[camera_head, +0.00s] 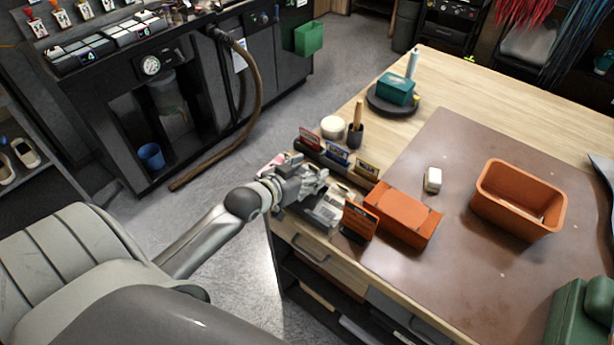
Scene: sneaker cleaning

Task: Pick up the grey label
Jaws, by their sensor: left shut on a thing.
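My left gripper (318,184) is over the near left corner of the wooden table (455,75), beside a dark rack that holds a red label (310,138), a blue label (338,155) and a yellowish label (367,169). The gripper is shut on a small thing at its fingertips. It looks like the grey label, but it blends with the grey fingers and is mostly hidden. A grey-white device (328,210) sits just below the gripper. My right gripper is out of view.
An orange card stand (360,221) and an orange box (404,210) stand close to the right of the gripper. A brown mat (455,265) bears a white block (432,180) and an orange bin (518,200). A white jar (333,127) and a brush holder (355,135) stand behind the rack.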

